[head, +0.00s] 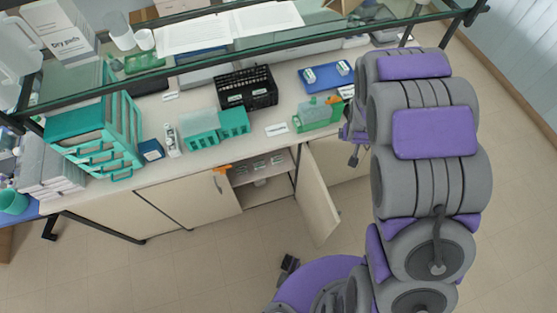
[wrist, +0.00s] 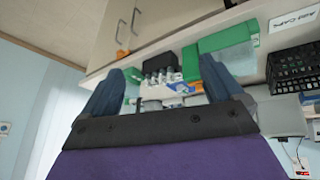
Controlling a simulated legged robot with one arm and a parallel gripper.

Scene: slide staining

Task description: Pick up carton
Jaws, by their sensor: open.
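Which item is the carton is not certain. A white box printed "Dry pads" (head: 62,35) stands on the glass shelf at the upper left of the head view. A small brown box (head: 345,5) is cut off at the top edge there. My gripper (head: 354,150) is by the counter's front edge, right of a green box (head: 318,116), and is partly hidden by my arm. In the wrist view my gripper (wrist: 160,76) is open, its dark fingers apart. Between them, farther off, are several small capped vials (wrist: 163,80) and part of the green box (wrist: 222,48). Nothing is seen held.
A black crate (head: 247,88), teal boxes (head: 215,126) and a teal drawer unit (head: 95,125) stand on the counter. A glass shelf edge (head: 250,42) runs above it. A cabinet door (head: 316,198) stands open below. The floor (head: 170,275) in front is mostly clear.

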